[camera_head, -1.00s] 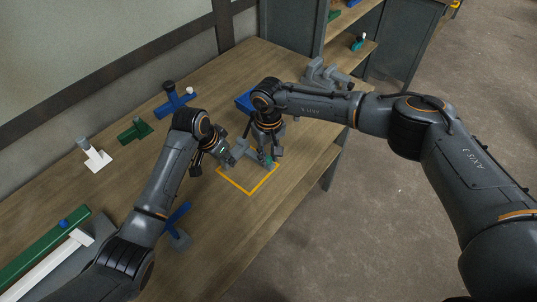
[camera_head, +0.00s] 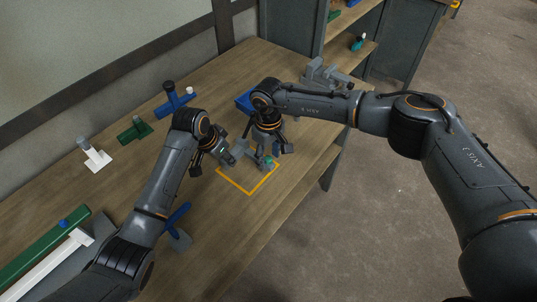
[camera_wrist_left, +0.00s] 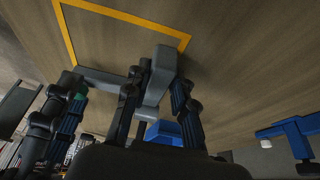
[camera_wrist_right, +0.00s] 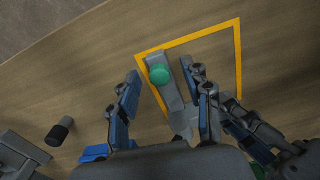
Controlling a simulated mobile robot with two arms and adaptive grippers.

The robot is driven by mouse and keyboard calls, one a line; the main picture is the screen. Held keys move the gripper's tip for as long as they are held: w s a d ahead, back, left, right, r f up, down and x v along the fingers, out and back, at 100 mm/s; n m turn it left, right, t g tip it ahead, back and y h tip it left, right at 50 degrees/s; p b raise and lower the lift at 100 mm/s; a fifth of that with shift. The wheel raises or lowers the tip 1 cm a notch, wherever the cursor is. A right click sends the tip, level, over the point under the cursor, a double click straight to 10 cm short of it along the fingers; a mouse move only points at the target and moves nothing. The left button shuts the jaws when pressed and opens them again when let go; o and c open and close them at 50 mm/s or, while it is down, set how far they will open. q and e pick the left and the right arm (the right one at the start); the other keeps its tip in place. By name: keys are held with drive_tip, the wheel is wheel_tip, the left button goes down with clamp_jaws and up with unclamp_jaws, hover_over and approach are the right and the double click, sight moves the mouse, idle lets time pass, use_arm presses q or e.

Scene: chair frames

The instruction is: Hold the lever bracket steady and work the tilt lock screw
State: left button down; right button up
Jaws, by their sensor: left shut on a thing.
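The grey lever bracket (camera_head: 262,161) stands inside the yellow outline on the bench. Its upright grey block (camera_wrist_left: 159,77) is between the fingers of my left gripper (camera_wrist_left: 163,85), which is shut on it. The tilt lock screw has a round green head (camera_wrist_right: 160,74) on the bracket's grey arm. My right gripper (camera_wrist_right: 162,72) is open, its fingers spread on either side of the green head without visibly touching it. In the head view, my right gripper (camera_head: 270,153) is over the bracket and partly hides it.
The yellow outline (camera_head: 250,193) marks the bench. A blue bin (camera_head: 243,101) and a grey fixture (camera_head: 325,77) stand behind. Blue (camera_head: 174,101), green (camera_head: 135,131) and white (camera_head: 95,156) parts lie to the left. A blue-handled part (camera_head: 177,216) lies near my left arm. The bench front is clear.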

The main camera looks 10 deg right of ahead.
use_arm(q)
drive_tip(key=shift+s+a+f, duration=0.1)
drive_tip(key=shift+s+f, duration=0.1)
drive_tip(key=shift+f, duration=0.15)
use_arm(e)
wheel_tip(320, 180, up, 12)
use_arm(q)
drive_tip(key=c, duration=1.3)
unclamp_jaws()
drive_tip(key=shift+c, duration=0.2)
drive_tip(key=o, duration=0.3)
drive_tip(key=shift+w, duration=0.1)
drive_tip(key=shift+w+r, duration=0.1)
use_arm(e)
drive_tip(key=shift+w, duration=0.1)
use_arm(q)
drive_tip(key=shift+r, duration=0.6)
drive_tip(key=v, duration=1)
drive_tip(key=shift+s+a+r, duration=0.2)
drive_tip(key=shift+r, duration=0.15)
